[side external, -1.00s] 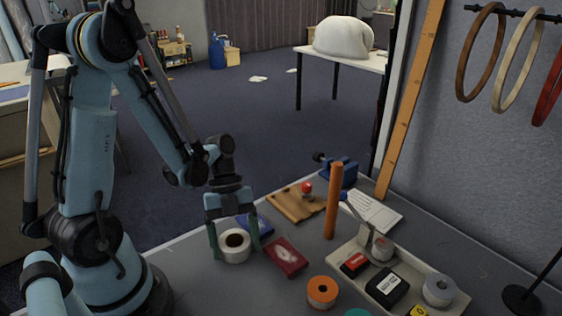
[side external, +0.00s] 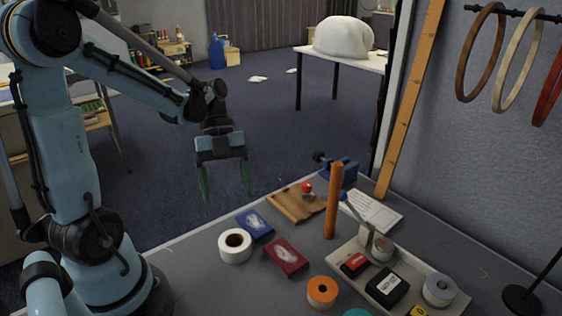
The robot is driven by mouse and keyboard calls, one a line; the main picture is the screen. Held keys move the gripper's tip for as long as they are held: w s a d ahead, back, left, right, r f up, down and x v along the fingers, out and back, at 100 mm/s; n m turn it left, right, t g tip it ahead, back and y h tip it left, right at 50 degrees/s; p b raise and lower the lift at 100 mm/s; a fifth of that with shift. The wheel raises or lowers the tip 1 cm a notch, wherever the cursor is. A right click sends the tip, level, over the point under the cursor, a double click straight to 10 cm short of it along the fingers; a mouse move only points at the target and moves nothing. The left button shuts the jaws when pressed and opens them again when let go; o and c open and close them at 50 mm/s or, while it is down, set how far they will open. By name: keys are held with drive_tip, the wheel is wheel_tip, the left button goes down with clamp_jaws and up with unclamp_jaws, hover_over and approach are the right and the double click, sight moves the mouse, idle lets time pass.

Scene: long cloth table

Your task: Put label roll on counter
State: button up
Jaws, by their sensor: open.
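The label roll, a white roll with a dark core (side external: 235,252), rests on the grey table top (side external: 205,285) near its far left edge. My gripper (side external: 226,195) is open and empty. It hangs in the air above and slightly left of the roll, its green fingers pointing down and apart from it. The roll is fully in view and nothing touches it from above.
A blue box (side external: 256,226) and a red box (side external: 286,256) lie close to the roll. An orange tape roll (side external: 322,291) is in front. An orange post (side external: 334,202) stands upright beside a wooden board (side external: 290,203). A tray (side external: 428,297) holds several items.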

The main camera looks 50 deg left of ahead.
drive_tip(key=w+d+r+n+t+y, duration=0.2)
drive_tip(key=d+n+t+y, duration=0.1)
drive_tip(key=n, duration=0.8)
drive_tip(key=w+d+r+n+t+y, duration=0.2)
drive_tip(key=n+t, duration=0.4)
drive_tip(key=n, duration=0.5)
drive_tip(key=shift+d+t+y, duration=0.3)
drive_tip(key=shift+d+y, duration=0.3)
drive_tip(key=shift+d, duration=0.15)
drive_tip(key=shift+c, duration=0.3)
